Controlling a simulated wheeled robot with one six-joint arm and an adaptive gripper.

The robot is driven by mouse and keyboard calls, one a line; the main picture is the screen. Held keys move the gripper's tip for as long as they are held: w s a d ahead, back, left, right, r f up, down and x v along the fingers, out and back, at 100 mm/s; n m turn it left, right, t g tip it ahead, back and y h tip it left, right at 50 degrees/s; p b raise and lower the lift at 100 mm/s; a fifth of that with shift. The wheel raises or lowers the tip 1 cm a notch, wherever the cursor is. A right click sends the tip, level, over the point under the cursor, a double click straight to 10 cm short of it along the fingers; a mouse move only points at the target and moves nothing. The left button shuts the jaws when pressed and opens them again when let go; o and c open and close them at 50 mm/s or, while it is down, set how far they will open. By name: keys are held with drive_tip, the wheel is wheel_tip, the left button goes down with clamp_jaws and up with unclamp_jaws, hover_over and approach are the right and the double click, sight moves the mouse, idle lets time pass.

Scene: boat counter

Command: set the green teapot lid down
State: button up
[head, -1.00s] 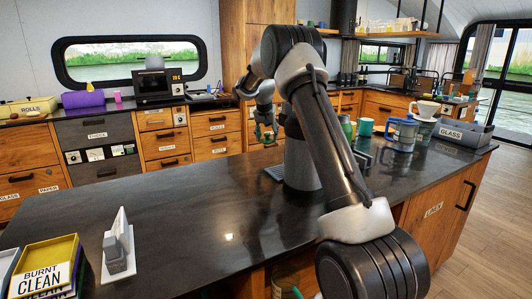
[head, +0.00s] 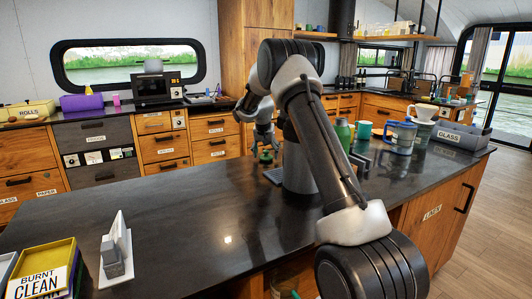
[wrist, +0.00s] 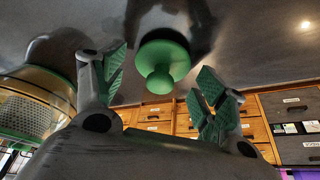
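The green teapot lid (wrist: 165,58), round with a knob, lies between my fingers in the wrist view, with gaps on both sides. It appears to rest on the dark counter, though exact contact is hard to tell. My gripper (wrist: 160,90) is open, its green-padded fingers spread around the lid without touching it. In the head view my gripper (head: 265,147) is low over the counter's far side, and the lid shows as a small green spot (head: 266,158) below it. No complete teapot is clearly visible.
A glass vessel with mesh and a green band (wrist: 28,115) stands close beside one finger. Blue mugs (head: 404,136), a teal cup (head: 364,130) and a glass bin (head: 460,137) stand right of my arm. The counter's left middle (head: 190,215) is clear.

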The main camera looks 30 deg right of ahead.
drive_tip(key=shift+s+a+r, duration=0.1)
drive_tip(key=shift+r, duration=0.4)
drive_tip(key=v, duration=1.1)
drive_tip(key=shift+s+a+r, duration=0.1)
drive_tip(key=shift+a, duration=0.05)
